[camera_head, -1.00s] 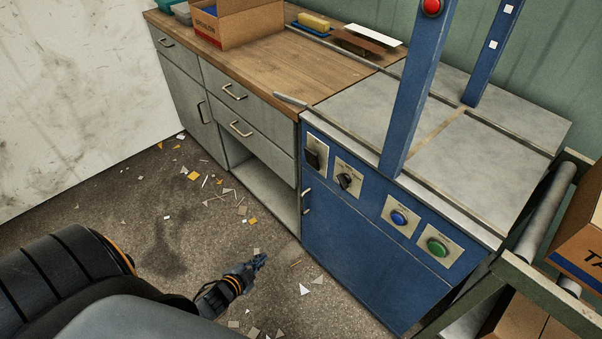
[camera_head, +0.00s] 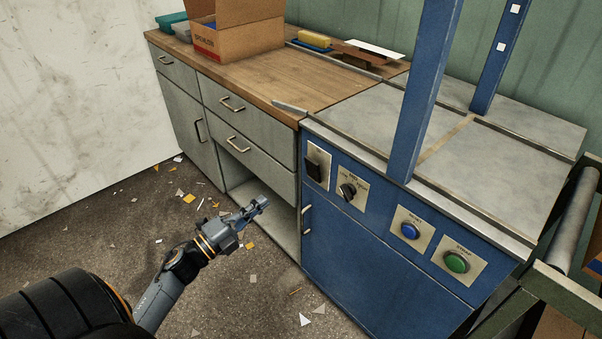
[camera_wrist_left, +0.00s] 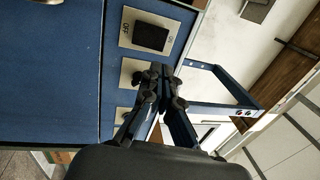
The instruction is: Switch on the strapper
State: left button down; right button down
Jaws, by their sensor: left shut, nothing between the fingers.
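The strapper (camera_head: 350,265) is a blue cabinet with a grey top and a blue upright arch. Its front panel carries a black rocker switch (camera_head: 313,169) at the left, a black rotary knob (camera_head: 347,191), a blue button (camera_head: 410,231) and a green button (camera_head: 457,263). My left gripper (camera_head: 262,201) is shut and empty, in front of the grey cabinet, left of and below the black switch, apart from the panel. In the left wrist view the black switch (camera_wrist_left: 151,37) sits on a plate lettered OFF, beyond the shut fingers (camera_wrist_left: 163,75). My right gripper is not in view.
A wooden worktop (camera_head: 300,79) on grey drawers adjoins the strapper, with an open cardboard box (camera_head: 240,38) on it. A roller conveyor (camera_head: 572,220) stands at the right. Paper scraps litter the floor. Drawer handles stick out near my left arm.

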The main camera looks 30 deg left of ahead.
pick_arm(q)
send_near(309, 165)
jog(key=x, duration=0.5)
jog(key=shift+w+d+r, duration=0.1)
jog(key=shift+d+r, duration=0.1)
jog(key=shift+x, duration=0.8)
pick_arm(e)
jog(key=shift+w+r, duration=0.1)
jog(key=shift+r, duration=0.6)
pick_arm(q)
jog(key=shift+w+r+g+p, duration=0.25)
jog(key=shift+g+p, duration=0.05)
jog(key=shift+p, duration=0.85)
jog(key=shift+d+f, duration=0.1)
jog(key=shift+f, duration=0.1)
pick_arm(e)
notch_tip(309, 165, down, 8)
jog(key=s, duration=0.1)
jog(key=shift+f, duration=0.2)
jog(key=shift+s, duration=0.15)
